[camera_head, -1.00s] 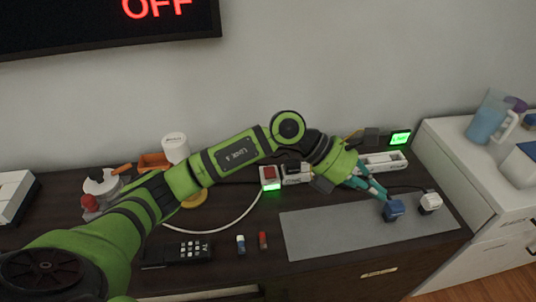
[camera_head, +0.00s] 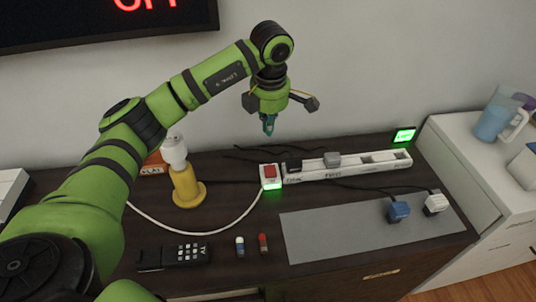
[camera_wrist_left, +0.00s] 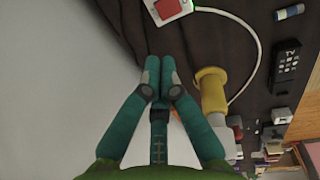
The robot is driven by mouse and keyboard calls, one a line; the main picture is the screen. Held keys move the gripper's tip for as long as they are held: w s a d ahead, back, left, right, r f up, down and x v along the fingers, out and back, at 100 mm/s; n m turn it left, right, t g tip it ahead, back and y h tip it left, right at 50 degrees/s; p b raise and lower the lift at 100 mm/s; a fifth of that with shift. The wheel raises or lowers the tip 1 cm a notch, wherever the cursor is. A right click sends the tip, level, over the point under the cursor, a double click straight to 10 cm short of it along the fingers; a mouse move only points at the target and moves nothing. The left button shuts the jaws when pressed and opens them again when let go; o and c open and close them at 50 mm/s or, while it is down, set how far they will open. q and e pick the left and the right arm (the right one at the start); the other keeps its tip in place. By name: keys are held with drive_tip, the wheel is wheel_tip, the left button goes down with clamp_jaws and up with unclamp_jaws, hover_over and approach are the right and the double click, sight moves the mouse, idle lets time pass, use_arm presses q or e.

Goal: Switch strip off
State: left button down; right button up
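The white power strip (camera_head: 405,161) lies along the back of the dark desk. At its left end is a red switch (camera_head: 269,171) with a green light (camera_head: 272,186) glowing in front of it. A black plug (camera_head: 293,165) and a grey plug (camera_head: 332,159) sit on the strip. My left gripper (camera_head: 269,127) points down, raised above and behind the red switch, apart from it. In the left wrist view its teal fingertips (camera_wrist_left: 160,78) are together with nothing between them, and the red switch (camera_wrist_left: 172,8) shows at the top. My right gripper is out of view.
A blue plug (camera_head: 398,211) and a white plug (camera_head: 435,203) rest on the grey mat (camera_head: 330,230). A yellow-based lamp-like object (camera_head: 186,188) stands left of the switch. A remote (camera_head: 175,257) and two small cylinders lie in front. A small green-lit display (camera_head: 404,135) stands behind.

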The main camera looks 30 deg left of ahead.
sight(268, 165)
use_arm(q)
drive_tip(key=f+p, duration=0.1)
drive_tip(key=f, duration=0.3)
drive_tip(key=w+f, duration=0.1)
drive_tip(key=f, duration=0.4)
drive_tip(key=a+f+p, duration=0.1)
drive_tip(key=f, duration=0.3)
drive_tip(key=shift+w+f+p, duration=0.15)
drive_tip(key=shift+f+p, duration=0.15)
drive_tip(key=shift+f, duration=0.15)
drive_tip(key=shift+w+f+b, duration=0.15)
drive_tip(key=shift+f+b, duration=0.3)
drive_tip(key=shift+b, duration=0.3)
drive_tip(key=shift+r, duration=0.1)
